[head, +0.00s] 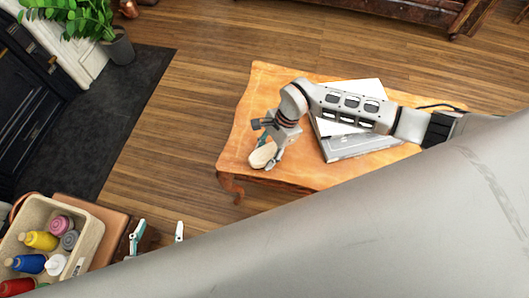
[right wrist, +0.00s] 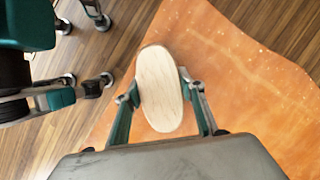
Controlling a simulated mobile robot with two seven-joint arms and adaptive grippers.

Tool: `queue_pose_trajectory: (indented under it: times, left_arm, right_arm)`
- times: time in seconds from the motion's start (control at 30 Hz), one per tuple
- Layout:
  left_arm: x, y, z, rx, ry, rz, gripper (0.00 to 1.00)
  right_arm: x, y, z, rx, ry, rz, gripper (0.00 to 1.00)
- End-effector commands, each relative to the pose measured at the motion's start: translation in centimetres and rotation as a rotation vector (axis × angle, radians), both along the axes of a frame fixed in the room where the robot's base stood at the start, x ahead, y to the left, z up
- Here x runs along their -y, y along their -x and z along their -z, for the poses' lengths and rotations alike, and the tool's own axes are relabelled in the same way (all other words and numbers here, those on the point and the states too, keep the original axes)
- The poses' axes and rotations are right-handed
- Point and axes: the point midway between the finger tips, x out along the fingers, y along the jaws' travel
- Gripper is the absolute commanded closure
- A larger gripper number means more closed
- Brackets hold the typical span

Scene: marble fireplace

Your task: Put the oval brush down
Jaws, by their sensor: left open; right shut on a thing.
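The oval brush (right wrist: 158,85) is a pale wooden oval seen from its smooth side in the right wrist view. It also shows in the head view (head: 262,155) over the front left corner of the orange wooden table (head: 240,120). My right gripper (head: 268,152) is shut on it, with one finger on each long side. I cannot tell whether the brush touches the tabletop. Its bristle side is hidden. My left gripper (head: 159,229) is open and empty at the lower left, right of the bottle crate, with its arm mostly hidden.
A grey book (head: 350,146) and white papers (head: 355,92) lie on the table, partly under my right arm. A beige crate (head: 92,226) of coloured bottles stands at lower left. A potted plant (head: 118,48) stands at upper left. The table's left part is clear.

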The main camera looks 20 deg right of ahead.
Motion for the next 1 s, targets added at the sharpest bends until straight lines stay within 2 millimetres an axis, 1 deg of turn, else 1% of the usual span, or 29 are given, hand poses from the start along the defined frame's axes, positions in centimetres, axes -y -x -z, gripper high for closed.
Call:
queue_pose_trajectory:
  times: [0.03,0.1,0.3,0.33,0.37,0.4,0.67,0.77,0.87,1.0]
  left_arm:
    - [0.0,-0.2,-0.4,0.008,0.002,0.000,0.40]
    - [0.1,-0.3,-0.6,0.011,0.003,0.000,0.40]
    - [0.0,-0.1,-0.2,0.004,0.002,-0.001,0.40]
    - [0.0,-0.1,-0.3,0.005,0.002,-0.001,0.40]
    - [0.0,-0.1,-0.2,0.005,0.002,-0.001,0.40]
    - [0.0,-0.1,-0.2,0.005,0.001,-0.001,0.40]
    - [-0.1,-0.2,-0.2,0.004,0.001,-0.005,0.40]
    - [-0.1,-0.3,-0.4,0.008,0.002,-0.007,0.40]
    - [-0.1,-0.5,-0.7,0.012,0.003,-0.008,0.40]
    - [-0.2,-0.7,-1.0,0.017,0.001,-0.011,0.40]
  right_arm:
    - [0.0,-0.1,-0.2,0.004,0.000,-0.001,0.81]
    - [0.0,-0.2,-0.3,0.005,0.000,0.000,0.81]
    - [0.0,-0.1,0.2,0.002,0.000,0.001,0.81]
    - [0.0,-0.1,0.1,0.002,0.001,0.001,0.53]
    - [0.0,-0.1,0.1,0.002,0.001,0.000,0.45]
    - [0.0,-0.1,0.1,0.002,0.001,0.000,0.44]
    - [0.0,-0.1,0.1,0.002,0.001,0.000,0.44]
    - [0.0,-0.1,-0.2,0.003,0.000,0.000,0.44]
    - [0.4,-0.4,-1.2,0.007,0.001,0.001,0.44]
    - [1.3,-0.7,-3.7,0.011,0.002,0.000,0.44]
